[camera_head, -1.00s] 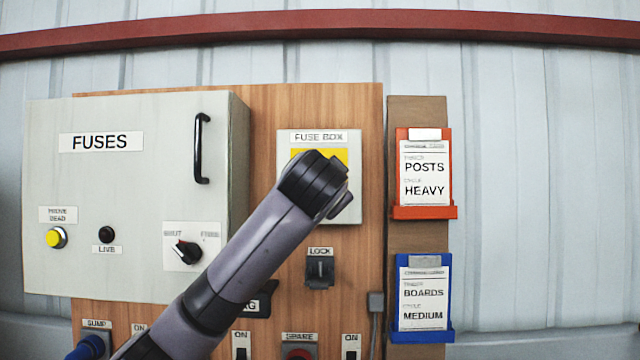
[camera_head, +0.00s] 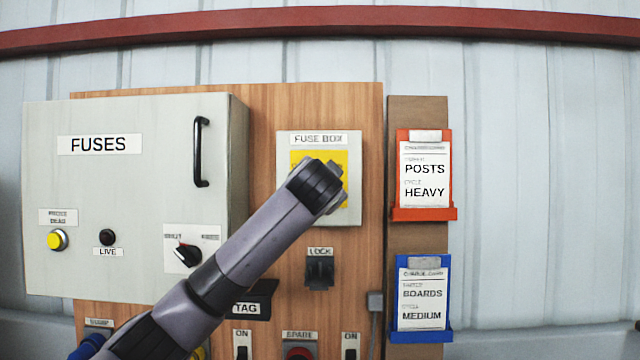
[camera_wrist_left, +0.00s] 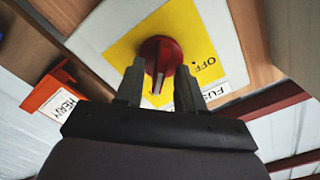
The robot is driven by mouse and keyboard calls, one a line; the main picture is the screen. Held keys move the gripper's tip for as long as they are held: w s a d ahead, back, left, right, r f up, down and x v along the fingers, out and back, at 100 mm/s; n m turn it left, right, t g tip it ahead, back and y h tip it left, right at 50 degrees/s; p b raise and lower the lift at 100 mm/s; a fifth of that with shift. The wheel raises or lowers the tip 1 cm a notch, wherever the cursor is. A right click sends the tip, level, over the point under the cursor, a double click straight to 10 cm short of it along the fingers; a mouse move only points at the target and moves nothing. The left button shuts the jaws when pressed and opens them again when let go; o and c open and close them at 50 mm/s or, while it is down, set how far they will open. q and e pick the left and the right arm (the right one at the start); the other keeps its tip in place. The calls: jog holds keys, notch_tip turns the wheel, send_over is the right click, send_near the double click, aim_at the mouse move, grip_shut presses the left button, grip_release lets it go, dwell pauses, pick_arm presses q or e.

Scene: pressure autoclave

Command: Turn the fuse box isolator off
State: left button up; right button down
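The fuse box isolator (camera_head: 285,205) is a pale box with a yellow plate (camera_head: 298,160), labelled FUSE BOX, on the wooden board. My left gripper (camera_head: 341,182) is in front of it and hides the knob in the head view. In the left wrist view, the red rotary knob (camera_wrist_left: 160,52) sits on the yellow plate (camera_wrist_left: 195,22). Its white-marked end points down the picture, and the printed OFF is to its right. My left gripper (camera_wrist_left: 159,90) is open, one finger each side of the knob's marked end; contact cannot be told. My right gripper is not in view.
A grey FUSES cabinet (camera_head: 75,190) with a black handle (camera_head: 201,150) stands out at the left. A LOCK fitting (camera_head: 319,270) and a TAG holder (camera_head: 262,296) are below. Orange (camera_head: 425,213) and blue (camera_head: 422,335) card holders are at the right.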

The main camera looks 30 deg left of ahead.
pick_arm(q)
grip_shut()
jog(key=shift+n, duration=0.3)
jog(key=n, duration=0.5)
jog(key=n+b, duration=0.1)
jog(key=n, duration=0.5)
jog(key=n+b, duration=0.1)
jog(key=n, duration=0.5)
jog(key=shift+s+a, duration=0.25)
jog(key=shift+a, duration=0.1)
jog(key=shift+n, duration=0.3)
grip_release()
